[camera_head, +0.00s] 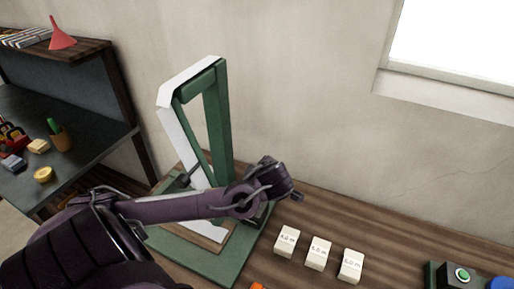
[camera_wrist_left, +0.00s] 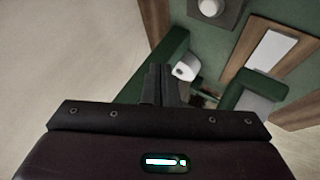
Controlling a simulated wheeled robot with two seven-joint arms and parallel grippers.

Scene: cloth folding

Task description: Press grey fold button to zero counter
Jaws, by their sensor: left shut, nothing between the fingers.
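A grey round button (camera_wrist_left: 209,7) on a grey block shows at the top edge of the left wrist view, on a green surface. I cannot make out this button in the head view, where my arm covers part of the folding stand. My left gripper (camera_head: 298,197) is at the right side of the green stand (camera_head: 217,266), above its base. In the left wrist view the fingers (camera_wrist_left: 160,70) are together and hold nothing, apart from the grey button in the picture. A white round part (camera_wrist_left: 185,70) shows just beyond them. No counter reading is legible. My right gripper is out of view.
A green frame (camera_head: 222,125) with a white panel stands upright on the stand. Three white blocks (camera_head: 318,253) lie right of it on the wooden table (camera_head: 390,225). A box with a green button (camera_head: 462,275) stands at the lower right. A dark desk (camera_head: 90,120) is at left.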

